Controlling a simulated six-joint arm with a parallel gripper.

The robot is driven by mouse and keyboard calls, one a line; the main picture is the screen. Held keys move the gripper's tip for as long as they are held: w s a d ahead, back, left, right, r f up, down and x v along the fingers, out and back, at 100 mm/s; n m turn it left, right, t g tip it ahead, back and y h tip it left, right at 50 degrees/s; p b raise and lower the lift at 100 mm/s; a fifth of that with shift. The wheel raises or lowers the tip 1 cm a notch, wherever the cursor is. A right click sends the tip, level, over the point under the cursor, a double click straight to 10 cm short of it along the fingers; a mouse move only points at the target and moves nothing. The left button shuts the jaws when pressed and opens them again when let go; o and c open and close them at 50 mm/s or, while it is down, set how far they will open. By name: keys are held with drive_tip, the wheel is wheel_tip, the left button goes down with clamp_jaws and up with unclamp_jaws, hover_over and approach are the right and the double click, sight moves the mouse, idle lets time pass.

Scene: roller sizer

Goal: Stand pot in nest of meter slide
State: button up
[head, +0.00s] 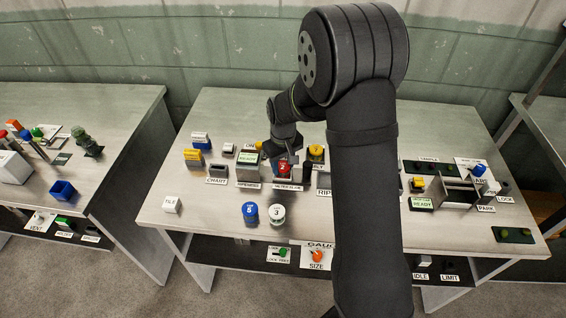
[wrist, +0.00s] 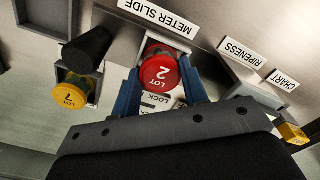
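A red-capped pot marked LOT 2 (wrist: 161,72) is between the two blue fingers of my gripper (wrist: 160,82) in the wrist view. The fingers lie against its two sides. In the head view the red pot (head: 283,170) is directly under my gripper (head: 286,155), at the meter slide. The METER SLIDE label (wrist: 155,16) is just beyond the pot. The pot is at a pale square-edged opening there; its base is hidden, so I cannot tell whether it is fully seated.
A yellow-capped pot (wrist: 70,95) and a black knob (wrist: 88,46) are left of the gripper in the wrist view. The ripeness station (head: 248,172) is to the left in the head view. Blue (head: 250,212) and white (head: 277,214) pots stand at the front. My arm hides the table's middle.

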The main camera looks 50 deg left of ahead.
sight(283, 166)
drive_tip(key=o, duration=0.4)
drive_tip(key=shift+o, duration=0.2)
drive_tip(key=shift+r, duration=0.1)
wheel_tip(283, 166, up, 12)
idle(0.4)
drive_tip(key=shift+f, duration=4.3)
